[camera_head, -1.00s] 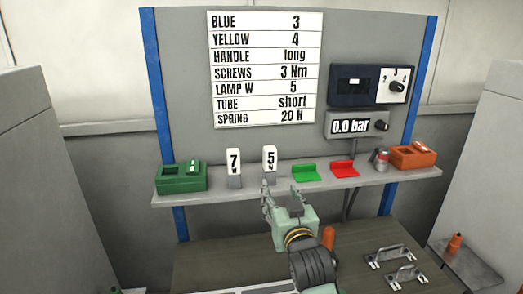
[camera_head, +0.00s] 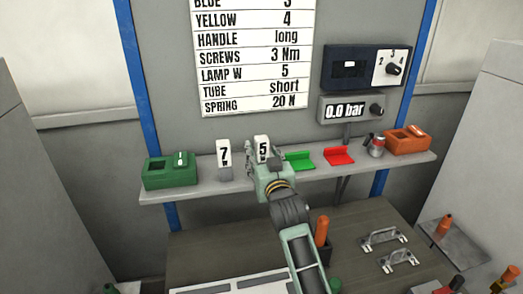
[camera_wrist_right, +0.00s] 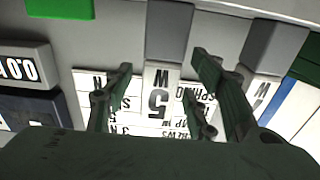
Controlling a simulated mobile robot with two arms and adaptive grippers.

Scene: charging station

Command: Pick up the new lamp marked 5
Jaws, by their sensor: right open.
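The lamp marked 5 (camera_head: 262,147) is a white upright block in a grey holder on the shelf. My right gripper (camera_head: 264,158) is open in front of it and hides its lower part in the head view. In the right wrist view, which is upside down, the lamp marked 5 (camera_wrist_right: 158,95) shows between the spread fingers of my right gripper (camera_wrist_right: 160,98). I see gaps on both sides, and no finger clearly touches it. The lamp marked 7 (camera_head: 224,152) stands to its left in its own holder. My left gripper is not in view.
The shelf (camera_head: 200,190) also carries a green box (camera_head: 168,174), a green tray (camera_head: 298,161), a red tray (camera_head: 338,156), a small can (camera_head: 376,145) and an orange box (camera_head: 406,141). A sign (camera_head: 250,70) hangs behind. Handles (camera_head: 384,238) lie on the bench below.

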